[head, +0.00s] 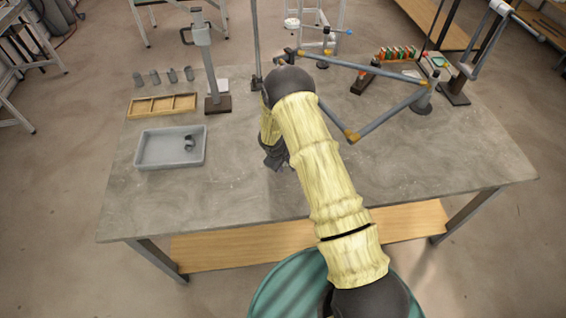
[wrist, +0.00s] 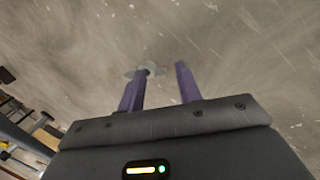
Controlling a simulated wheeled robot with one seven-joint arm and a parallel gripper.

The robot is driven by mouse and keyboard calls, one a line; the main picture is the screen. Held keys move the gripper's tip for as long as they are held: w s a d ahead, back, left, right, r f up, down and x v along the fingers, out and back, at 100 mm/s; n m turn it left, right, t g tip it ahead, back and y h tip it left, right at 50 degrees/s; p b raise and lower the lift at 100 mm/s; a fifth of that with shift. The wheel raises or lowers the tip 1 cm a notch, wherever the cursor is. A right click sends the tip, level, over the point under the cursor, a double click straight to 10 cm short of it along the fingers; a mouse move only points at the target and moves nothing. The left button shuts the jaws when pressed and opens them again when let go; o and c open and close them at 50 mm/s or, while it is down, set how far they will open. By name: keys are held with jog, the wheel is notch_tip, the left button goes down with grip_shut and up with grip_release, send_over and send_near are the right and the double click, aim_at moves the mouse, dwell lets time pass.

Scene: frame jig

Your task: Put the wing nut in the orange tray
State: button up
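In the wrist view, my gripper (wrist: 160,78) is open, its two purple-grey fingers apart above the table. A small pale grey piece that looks like the wing nut (wrist: 149,67) shows at the left fingertip and is partly hidden by it. I cannot tell whether they touch. In the head view, my gripper (head: 274,160) points down over the middle of the table, and I cannot make out the wing nut there. A grey tray (head: 147,160) stands on the left of the table with a dark grey part (head: 189,143) inside. I see no tray that is clearly orange.
A wooden compartment box (head: 162,105) lies behind the grey tray, with several grey cylinders (head: 155,77) behind it. A grey post stand (head: 213,80) is close by. A grey bar frame (head: 390,110) with orange corners spans the back right. The front right table is clear.

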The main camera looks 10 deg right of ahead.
jog(key=shift+r, duration=0.15)
jog(key=b+v, duration=0.2)
jog(key=v, duration=1)
jog(key=shift+d+r, duration=0.1)
dwell(0.5)
jog(key=s+d+r+m+y, duration=0.1)
jog(key=s+d+r+m, duration=0.3)
jog(key=s+r, duration=0.4)
jog(key=s+d+r+m+y, duration=0.1)
jog(key=s+d+r+m, duration=0.3)
jog(key=s+r, duration=0.4)
jog(key=s+m, duration=0.1)
jog(key=s, duration=0.6)
jog(key=shift+r+y, duration=0.3)
jog(key=shift+r, duration=0.1)
jog(key=shift+a, duration=0.1)
